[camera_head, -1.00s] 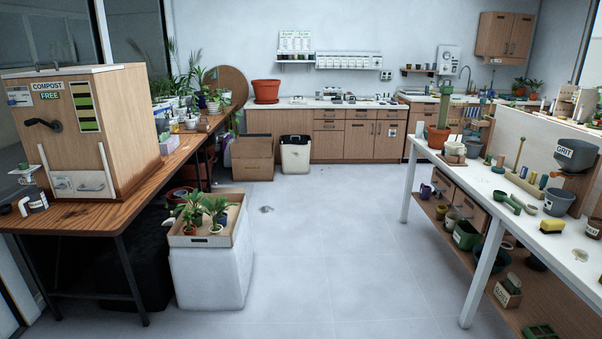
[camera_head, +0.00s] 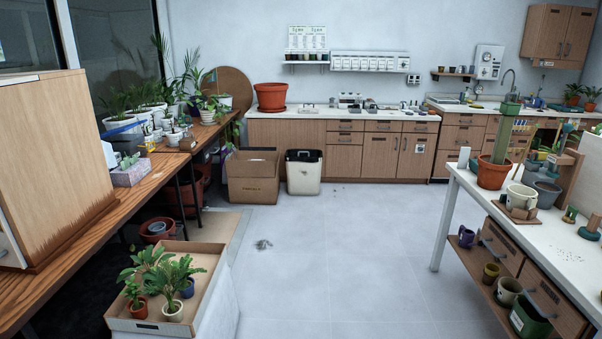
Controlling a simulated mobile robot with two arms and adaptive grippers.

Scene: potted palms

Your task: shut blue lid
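I cannot clearly make out a blue lid. A thin blue strip (camera_head: 122,128) shows among the things on the left wooden bench (camera_head: 92,228), above a grey box-like thing (camera_head: 126,142). It is too small to tell whether it is a lid. Neither of my grippers is in view.
A tall wooden cabinet (camera_head: 55,160) stands on the left bench. A cardboard tray (camera_head: 205,265) of potted palms is low in front. A brown box (camera_head: 253,178) and white bin (camera_head: 304,172) stand by the back cupboards. A white table (camera_head: 470,180) is right.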

